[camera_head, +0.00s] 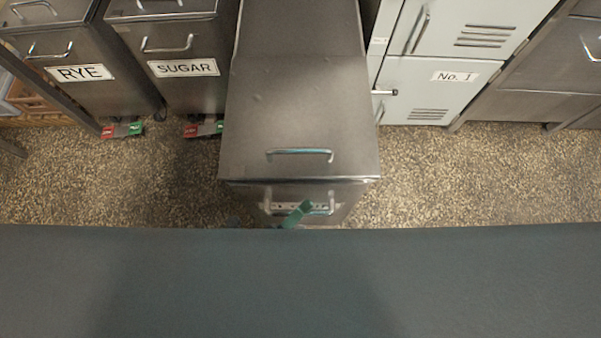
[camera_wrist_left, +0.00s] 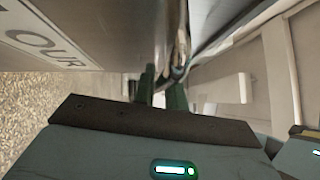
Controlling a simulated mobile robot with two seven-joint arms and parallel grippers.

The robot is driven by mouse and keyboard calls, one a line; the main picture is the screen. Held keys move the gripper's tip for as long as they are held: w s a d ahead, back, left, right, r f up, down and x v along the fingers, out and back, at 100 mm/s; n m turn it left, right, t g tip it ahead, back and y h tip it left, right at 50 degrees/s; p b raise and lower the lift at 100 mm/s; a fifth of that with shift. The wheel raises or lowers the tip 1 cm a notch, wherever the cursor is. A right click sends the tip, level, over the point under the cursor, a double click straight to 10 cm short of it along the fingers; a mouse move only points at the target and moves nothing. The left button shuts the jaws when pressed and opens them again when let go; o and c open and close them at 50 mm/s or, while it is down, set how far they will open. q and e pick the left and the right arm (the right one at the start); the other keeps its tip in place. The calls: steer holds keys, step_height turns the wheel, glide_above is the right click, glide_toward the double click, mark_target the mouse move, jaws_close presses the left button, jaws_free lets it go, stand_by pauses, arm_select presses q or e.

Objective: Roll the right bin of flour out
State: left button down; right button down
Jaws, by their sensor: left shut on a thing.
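The steel flour bin (camera_head: 300,115) stands out from the row in the middle of the head view, with a handle on its lid (camera_head: 300,153) and a bar handle (camera_head: 318,211) on its front. My left gripper (camera_head: 297,213) shows as a green finger at the front handle. In the left wrist view the bin's front (camera_wrist_left: 110,25) fills the upper left, with "OUR" readable on its label (camera_wrist_left: 40,38). The left gripper's green fingers (camera_wrist_left: 164,88) are shut on the bright handle (camera_wrist_left: 179,62). My right gripper is not in view.
The SUGAR bin (camera_head: 185,95) and RYE bin (camera_head: 85,98) stand back at the left, with red and green pedals low in front. A pale locker (camera_head: 440,90) marked No. 1 stands at the right. Speckled floor (camera_head: 470,175) is clear on both sides of the flour bin.

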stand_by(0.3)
arm_select(q)
steer(key=c, duration=1.5)
jaws_free()
steer(key=shift+o, duration=0.2)
steer(key=shift+s+a+f, duration=0.1)
steer(key=shift+s+a, duration=0.25)
steer(key=shift+a, duration=0.05)
steer(key=v, duration=0.6)
steer(key=shift+s+a, duration=0.25)
steer(key=shift+s, duration=0.05)
